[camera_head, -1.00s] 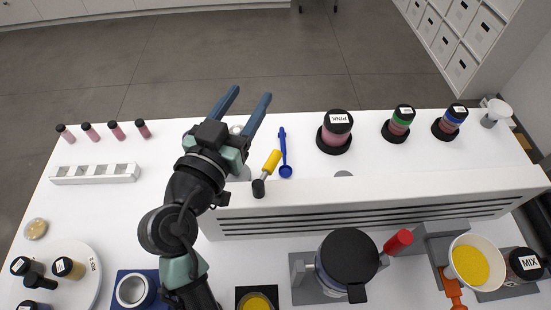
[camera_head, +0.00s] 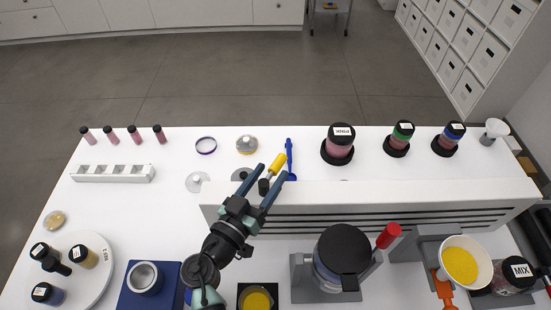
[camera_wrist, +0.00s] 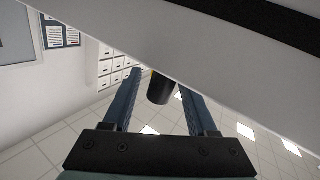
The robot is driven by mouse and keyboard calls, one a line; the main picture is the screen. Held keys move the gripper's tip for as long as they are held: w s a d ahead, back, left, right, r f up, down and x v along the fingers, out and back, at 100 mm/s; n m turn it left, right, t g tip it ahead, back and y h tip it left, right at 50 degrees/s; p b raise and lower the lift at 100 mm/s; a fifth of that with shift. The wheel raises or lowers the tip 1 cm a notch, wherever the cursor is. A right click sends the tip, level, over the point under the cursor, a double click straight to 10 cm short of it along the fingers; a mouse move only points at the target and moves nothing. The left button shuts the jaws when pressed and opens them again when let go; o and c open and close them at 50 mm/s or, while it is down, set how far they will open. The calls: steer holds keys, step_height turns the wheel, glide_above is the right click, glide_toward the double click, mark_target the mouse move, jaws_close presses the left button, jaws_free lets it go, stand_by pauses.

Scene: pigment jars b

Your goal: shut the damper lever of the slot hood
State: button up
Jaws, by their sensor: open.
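The slot hood (camera_head: 400,195) is a long white box with dark slots in its front face. Its damper lever (camera_head: 277,163) is at the hood's left end, with a yellow handle tilted up and to the right and a black end (camera_head: 264,187). My gripper (camera_head: 272,171) is open, its two blue fingers on either side of the lever. In the wrist view, the lever's black end (camera_wrist: 160,89) shows between the spread fingers (camera_wrist: 162,85), with the hood's white underside or face above it. I cannot tell whether a finger touches the lever.
The pink jar (camera_head: 339,145) and other jars stand behind the hood. In front are a lidded pot (camera_head: 342,255) with a red handle (camera_head: 388,236) and a bowl of yellow powder (camera_head: 460,262).

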mark_target(271, 174)
steer(key=shift+p+x, duration=0.35)
steer(key=shift+x, duration=1.35)
jaws_close()
